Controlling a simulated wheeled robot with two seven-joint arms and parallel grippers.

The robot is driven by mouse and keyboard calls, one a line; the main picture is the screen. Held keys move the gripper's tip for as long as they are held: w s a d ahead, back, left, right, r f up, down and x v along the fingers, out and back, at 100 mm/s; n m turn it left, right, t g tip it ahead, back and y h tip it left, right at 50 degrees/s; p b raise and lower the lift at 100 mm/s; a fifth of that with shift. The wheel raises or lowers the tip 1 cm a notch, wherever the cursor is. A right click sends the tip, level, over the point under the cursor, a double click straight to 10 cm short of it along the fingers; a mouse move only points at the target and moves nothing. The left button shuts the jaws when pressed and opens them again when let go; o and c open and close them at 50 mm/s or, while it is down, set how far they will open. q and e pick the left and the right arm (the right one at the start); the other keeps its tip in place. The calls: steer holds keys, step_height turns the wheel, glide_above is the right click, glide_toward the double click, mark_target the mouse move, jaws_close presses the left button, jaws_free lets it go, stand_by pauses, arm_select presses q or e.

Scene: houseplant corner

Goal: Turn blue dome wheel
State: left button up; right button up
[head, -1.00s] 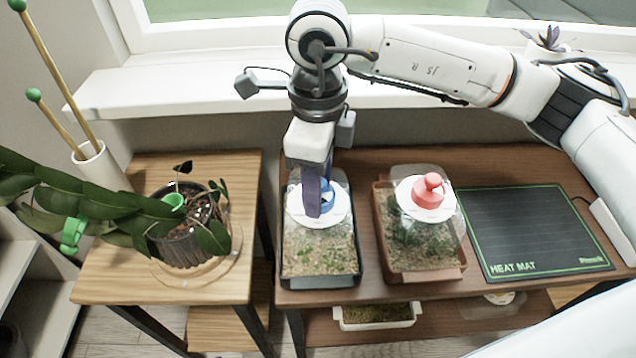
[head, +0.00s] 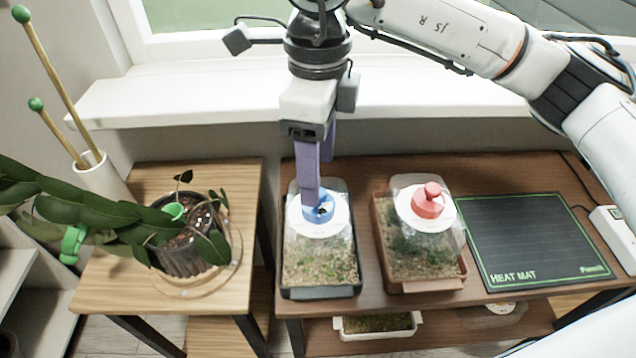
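The blue dome wheel (head: 322,211) sits on a white disc on top of the clear dome of the left tray (head: 320,291). My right gripper (head: 314,195) comes down from above with its purple fingers. The fingertips are at or just above the blue wheel and partly hide it. Seen from here, one finger overlaps the other, so the gap between them and any contact with the wheel are unclear. My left gripper is not in view.
A second domed tray (head: 432,284) with a red wheel (head: 429,201) stands to the right. Further right lies a black heat mat (head: 535,240). A potted plant (head: 185,250) stands on the left wooden table. The window sill (head: 200,98) runs behind.

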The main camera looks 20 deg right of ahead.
steer(key=shift+r, duration=1.8)
